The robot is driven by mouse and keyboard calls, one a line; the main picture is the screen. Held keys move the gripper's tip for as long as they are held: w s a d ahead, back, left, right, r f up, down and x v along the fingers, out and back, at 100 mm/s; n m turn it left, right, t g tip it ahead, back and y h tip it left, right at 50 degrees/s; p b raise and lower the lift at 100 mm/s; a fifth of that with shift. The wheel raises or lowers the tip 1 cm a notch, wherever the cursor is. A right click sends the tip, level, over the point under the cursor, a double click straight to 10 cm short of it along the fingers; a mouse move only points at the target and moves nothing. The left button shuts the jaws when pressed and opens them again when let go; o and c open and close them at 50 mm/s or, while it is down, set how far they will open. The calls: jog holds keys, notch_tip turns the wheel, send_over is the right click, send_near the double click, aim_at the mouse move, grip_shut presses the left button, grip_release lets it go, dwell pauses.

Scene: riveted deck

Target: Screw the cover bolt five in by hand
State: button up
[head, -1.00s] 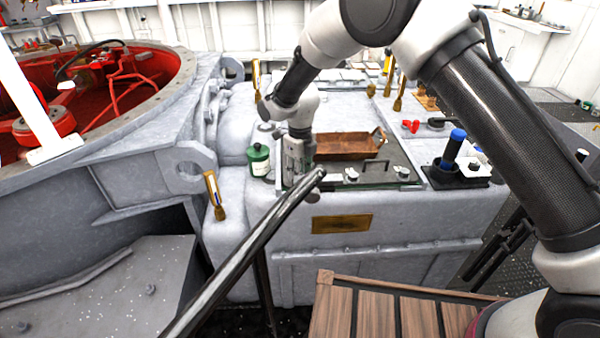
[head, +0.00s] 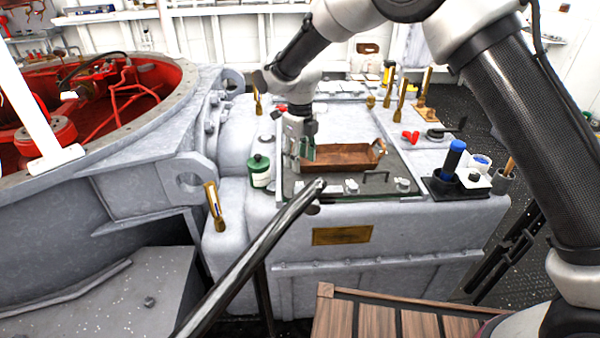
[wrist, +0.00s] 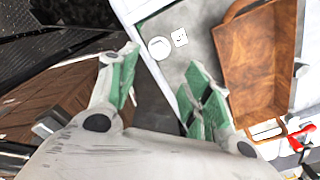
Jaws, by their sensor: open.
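My gripper (head: 302,155) is open and empty, low over the left end of a brown open tray (head: 343,157) on top of the grey machine housing. In the wrist view its green-padded fingers (wrist: 162,80) stand apart with nothing between them. The tray (wrist: 262,62) lies to their right there; its inside looks empty from what shows. Small pale metal fittings (head: 351,186) sit on the dark mat in front of the tray. A round and a square pale piece (wrist: 160,48) show beyond the fingers. I cannot tell which piece is bolt five.
A green-capped jar (head: 259,171) stands left of the mat. A blue-topped cylinder (head: 452,158) stands in a dark holder at right. Upright brass fittings (head: 402,98) stand behind. A dark rail (head: 255,255) slants across the front. A red clip (head: 410,136) lies behind the tray.

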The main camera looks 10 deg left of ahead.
notch_tip(320, 180, up, 2)
jog(key=shift+r, duration=0.2)
